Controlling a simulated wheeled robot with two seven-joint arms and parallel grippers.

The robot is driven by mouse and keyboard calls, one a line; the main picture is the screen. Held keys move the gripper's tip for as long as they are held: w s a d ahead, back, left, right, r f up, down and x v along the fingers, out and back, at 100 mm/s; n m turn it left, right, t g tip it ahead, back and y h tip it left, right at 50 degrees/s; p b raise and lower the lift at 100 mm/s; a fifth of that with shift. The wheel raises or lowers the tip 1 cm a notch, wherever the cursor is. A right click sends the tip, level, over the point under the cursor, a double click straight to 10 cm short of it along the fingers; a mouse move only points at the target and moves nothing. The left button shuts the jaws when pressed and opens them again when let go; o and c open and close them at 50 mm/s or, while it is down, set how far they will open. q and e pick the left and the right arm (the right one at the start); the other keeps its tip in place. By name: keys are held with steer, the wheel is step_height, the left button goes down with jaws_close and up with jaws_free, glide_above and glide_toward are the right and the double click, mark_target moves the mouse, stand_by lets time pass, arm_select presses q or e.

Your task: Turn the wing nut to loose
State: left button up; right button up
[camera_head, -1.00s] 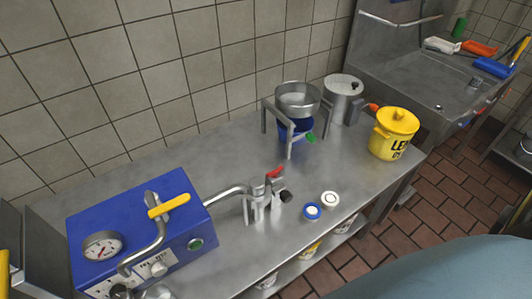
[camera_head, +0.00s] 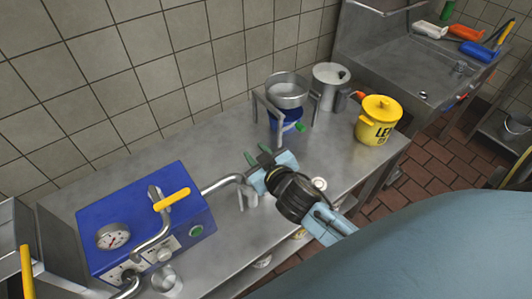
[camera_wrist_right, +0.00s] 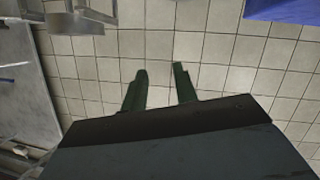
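A blue machine (camera_head: 150,215) with a gauge, a yellow-handled lever and a metal outlet pipe (camera_head: 224,182) stands on the steel table. The pipe leads to a small metal fitting (camera_head: 250,197), mostly hidden behind my right gripper. I cannot make out a wing nut. My right gripper (camera_head: 257,157) is above and in front of the fitting, with its green fingers pointing toward the tiled wall. In the right wrist view its fingers (camera_wrist_right: 158,72) are apart with nothing between them. My left gripper is not in view.
A white lid (camera_head: 319,183) is partly hidden by my arm. The table behind the pipe is clear.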

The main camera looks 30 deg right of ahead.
steer(key=w+a+r+n+t+y, duration=0.2)
steer(key=a+r+y, duration=0.1)
steer(key=r, duration=0.2)
steer(key=w+a+r+n+t+y, duration=0.2)
steer(key=w+r+n, duration=0.1)
steer(key=r, duration=0.3)
steer(key=s+a+r+n+g+y, duration=0.2)
steer(key=a+n+g+y, duration=0.9)
steer(key=n, duration=0.3)
step_height(320, 180, down, 4)
steer(key=d+f+n+g+h, duration=0.1)
steer(key=n+g+h, duration=0.1)
steer(key=g+h, duration=0.15)
steer(key=d+f+m+g+h+p, duration=0.1)
steer(key=d+m+g+h, duration=0.1)
steer(key=d+h, duration=0.6)
steer(key=d+f+m+g+h, duration=0.2)
steer(key=d+m+h, duration=0.15)
steer(key=d, duration=0.85)
steer(key=shift+n, duration=0.45)
steer(key=f, duration=1.2)
steer(key=shift+w+a+f, duration=0.2)
steer(key=shift+w+f, duration=0.05)
steer(key=shift+f, duration=0.1)
